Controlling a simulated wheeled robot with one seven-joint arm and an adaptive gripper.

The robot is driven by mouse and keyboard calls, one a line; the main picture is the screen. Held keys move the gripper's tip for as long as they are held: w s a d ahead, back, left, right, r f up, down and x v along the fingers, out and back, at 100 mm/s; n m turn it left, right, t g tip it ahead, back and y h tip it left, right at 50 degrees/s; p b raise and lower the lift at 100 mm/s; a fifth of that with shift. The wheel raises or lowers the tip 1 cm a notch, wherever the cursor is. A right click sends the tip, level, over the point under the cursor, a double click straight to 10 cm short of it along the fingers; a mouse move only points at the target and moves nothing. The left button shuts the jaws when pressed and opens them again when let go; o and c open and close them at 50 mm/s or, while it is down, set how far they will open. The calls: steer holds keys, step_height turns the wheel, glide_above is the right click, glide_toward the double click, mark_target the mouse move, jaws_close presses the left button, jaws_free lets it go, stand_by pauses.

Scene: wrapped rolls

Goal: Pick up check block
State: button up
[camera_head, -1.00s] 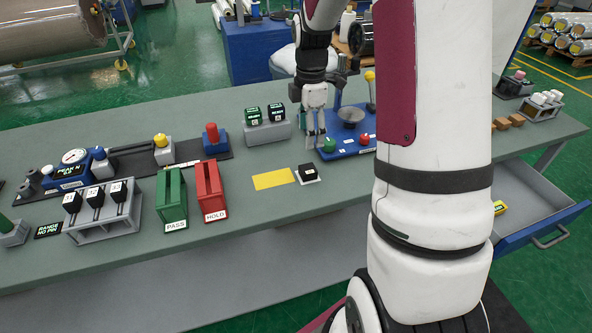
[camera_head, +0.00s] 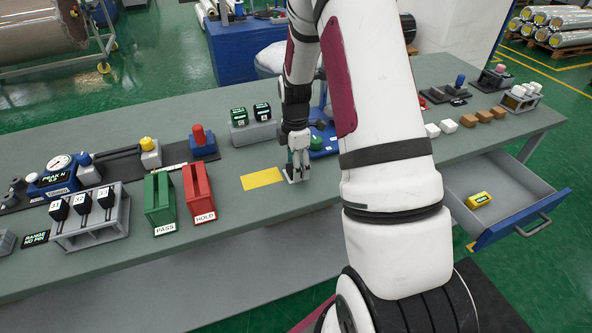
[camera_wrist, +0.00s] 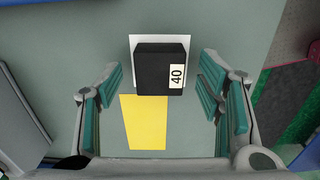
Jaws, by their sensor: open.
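The check block (camera_wrist: 155,68) is black with a white label reading 40. It sits on a small white pad (camera_wrist: 133,42) on the grey-green table, as the wrist view shows. My gripper (camera_wrist: 163,92) is open, with its teal-padded fingers apart on the left and right of the block's near side. I see no contact between the fingers and the block. In the head view my gripper (camera_head: 294,175) points down at the table and hides most of the block and pad.
A yellow rectangle (camera_head: 262,179) lies beside the block. Green PASS (camera_head: 160,202) and red HOLD (camera_head: 199,191) holders stand to the left. A blue station (camera_head: 323,140) is close behind my gripper. An open drawer (camera_head: 545,200) juts out at right.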

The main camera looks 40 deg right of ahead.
steer(key=shift+f, duration=0.5)
steer(key=c, duration=1.3)
steer(key=shift+o, duration=0.2)
steer(key=shift+r, duration=0.1)
